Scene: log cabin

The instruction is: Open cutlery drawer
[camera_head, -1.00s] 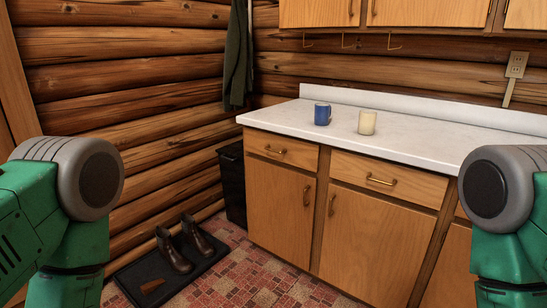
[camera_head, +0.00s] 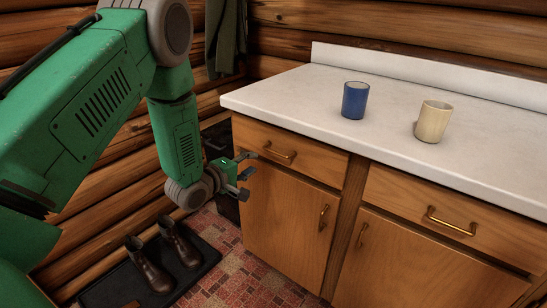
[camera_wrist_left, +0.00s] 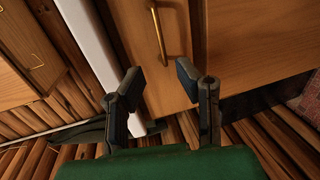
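Two wooden drawers sit under the white counter in the head view. The left drawer (camera_head: 292,151) and the right drawer (camera_head: 449,219) are both shut, each with a brass handle; which holds cutlery cannot be told. My left gripper (camera_head: 247,166) is open and empty, just left of the left drawer and apart from its handle (camera_head: 281,154). In the left wrist view, the open fingers (camera_wrist_left: 155,88) point toward a wooden front with a brass handle (camera_wrist_left: 159,36), which lies beyond the fingertips. My right gripper is not in view.
A blue mug (camera_head: 355,100) and a cream cup (camera_head: 433,121) stand on the counter (camera_head: 300,92). Cabinet doors (camera_head: 282,218) are shut below the drawers. Boots (camera_head: 163,260) stand on a dark mat at the lower left, and a dark bin (camera_head: 228,206) is beside the cabinet.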

